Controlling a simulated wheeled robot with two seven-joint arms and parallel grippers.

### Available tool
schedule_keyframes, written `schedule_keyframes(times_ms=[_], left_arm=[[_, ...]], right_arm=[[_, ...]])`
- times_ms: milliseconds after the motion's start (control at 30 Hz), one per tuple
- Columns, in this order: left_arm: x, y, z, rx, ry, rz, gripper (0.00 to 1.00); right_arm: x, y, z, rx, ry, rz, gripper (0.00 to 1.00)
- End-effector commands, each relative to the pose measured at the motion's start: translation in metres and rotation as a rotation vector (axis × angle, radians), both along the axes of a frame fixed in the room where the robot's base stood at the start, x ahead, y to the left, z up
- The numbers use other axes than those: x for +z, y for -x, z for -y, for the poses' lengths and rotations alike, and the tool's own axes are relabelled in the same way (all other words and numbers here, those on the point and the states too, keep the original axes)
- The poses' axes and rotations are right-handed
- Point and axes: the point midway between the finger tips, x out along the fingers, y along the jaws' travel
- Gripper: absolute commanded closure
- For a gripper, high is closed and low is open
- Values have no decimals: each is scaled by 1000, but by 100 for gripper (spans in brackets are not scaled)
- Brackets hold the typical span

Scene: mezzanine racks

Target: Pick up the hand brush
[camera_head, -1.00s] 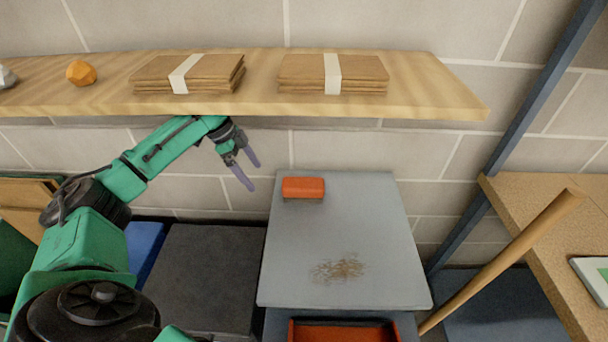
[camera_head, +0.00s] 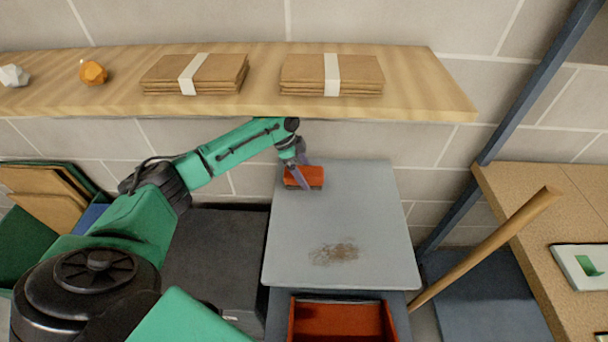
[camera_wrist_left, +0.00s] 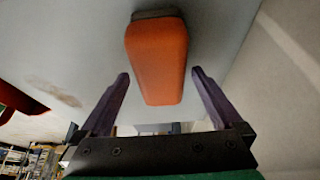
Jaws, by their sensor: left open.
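The hand brush (camera_head: 314,178) is an orange-red block with a dark underside, lying at the back left of the grey table top (camera_head: 385,225). In the left wrist view the brush (camera_wrist_left: 157,60) lies ahead and between the lines of the two fingers. My left gripper (camera_head: 303,178) is open and at the brush in the head view, partly covering its left end. In the wrist view its purple fingers (camera_wrist_left: 160,77) stand on either side of the brush's near end. I cannot tell whether they touch it. My right gripper is not in view.
A wooden shelf (camera_head: 420,95) with paper bundles (camera_head: 332,75) hangs above the arm. A brown dirt patch (camera_head: 334,253) marks the table top. A red tray (camera_head: 342,325) sits below its front edge. A wooden pole (camera_head: 485,247) leans at the right.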

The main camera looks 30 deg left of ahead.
Motion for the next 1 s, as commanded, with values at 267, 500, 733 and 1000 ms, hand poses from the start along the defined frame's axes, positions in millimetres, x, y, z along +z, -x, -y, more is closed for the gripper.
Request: schedule_keyframes(times_ms=[267,500,733,1000], left_arm=[[-2,0,0,-1,-1,1,0],[-4,0,0,0,0,1,0],[-6,-1,0,1,0,2,0],[-6,0,0,0,0,1,46]], right_arm=[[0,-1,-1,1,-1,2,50],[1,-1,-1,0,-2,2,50],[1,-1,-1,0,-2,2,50],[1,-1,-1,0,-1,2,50]])
